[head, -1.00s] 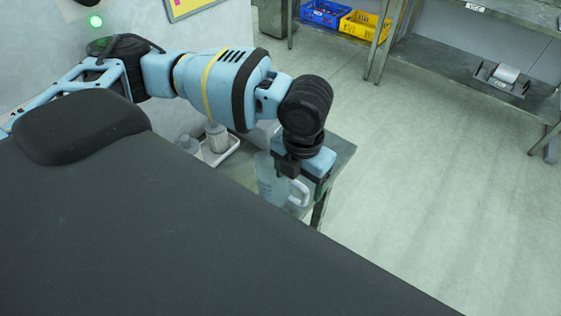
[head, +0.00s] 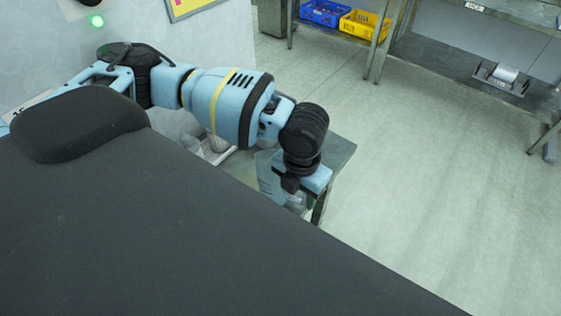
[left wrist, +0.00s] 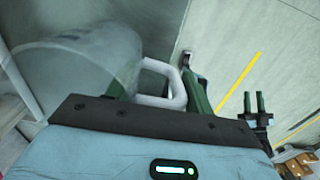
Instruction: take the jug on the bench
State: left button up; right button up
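The jug (head: 267,172) is pale, translucent and bluish, and stands on the bench (head: 340,153), partly hidden by my left arm. My left gripper (head: 304,190) is at the jug's right side, pointing down; its fingertips are hidden in the head view. In the left wrist view the jug (left wrist: 75,75) fills the upper left, and its white handle (left wrist: 178,90) lies between the two green fingers of my left gripper (left wrist: 157,70). The fingers stand apart, not closed on the handle. My right gripper (left wrist: 255,103) shows small at the right, its two fingers apart and empty.
A white tray (head: 228,154) with bottles sits left of the jug, partly hidden by my arm. A blue bin (head: 322,13) and a yellow bin (head: 360,24) stand on a shelf at the back. The floor (head: 440,170) to the right is clear.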

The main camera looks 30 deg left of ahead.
pick_arm(q)
jog(key=c, duration=0.3)
jog(key=shift+r, duration=0.1)
jog(key=shift+r, duration=0.5)
notch_tip(320, 180, up, 2)
jog(key=shift+r, duration=0.1)
jog(key=s+d+r, duration=0.1)
jog(key=s+d, duration=1)
jog(key=shift+s+d+r, duration=0.15)
jog(key=shift+r, duration=0.15)
